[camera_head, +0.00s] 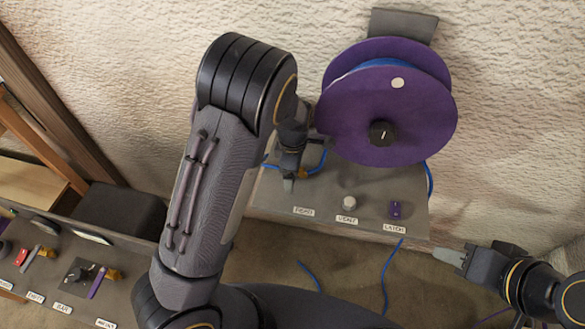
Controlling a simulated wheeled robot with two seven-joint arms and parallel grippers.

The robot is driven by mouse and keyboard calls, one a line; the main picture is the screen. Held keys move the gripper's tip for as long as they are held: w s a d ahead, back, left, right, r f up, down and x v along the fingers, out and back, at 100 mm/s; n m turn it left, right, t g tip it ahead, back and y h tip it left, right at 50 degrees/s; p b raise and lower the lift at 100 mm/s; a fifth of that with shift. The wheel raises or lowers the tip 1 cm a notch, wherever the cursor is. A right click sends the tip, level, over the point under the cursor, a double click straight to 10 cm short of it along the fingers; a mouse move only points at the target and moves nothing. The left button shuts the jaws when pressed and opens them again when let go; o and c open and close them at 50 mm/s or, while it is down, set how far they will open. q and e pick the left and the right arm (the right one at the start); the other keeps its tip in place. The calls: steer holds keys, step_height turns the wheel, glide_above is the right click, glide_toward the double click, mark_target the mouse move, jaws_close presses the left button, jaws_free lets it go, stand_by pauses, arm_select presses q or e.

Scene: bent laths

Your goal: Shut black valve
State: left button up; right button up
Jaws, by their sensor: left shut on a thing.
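My left gripper (289,182) points down at the left part of the grey panel under the purple reel. It is shut at a small valve there.
The purple reel (415,125) with a black knob (381,133) stands above the grey panel (270,200). A pale knob (349,203) and a purple latch (395,210) sit right of my left gripper. Another panel at lower left carries a red lever (21,256) and a black dial (78,274).

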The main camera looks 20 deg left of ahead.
arm_select(q)
steer(key=o, duration=1.2)
steer(key=shift+r, duration=0.1)
step_height(320, 180, up, 8)
steer(key=shift+f, duration=0.15)
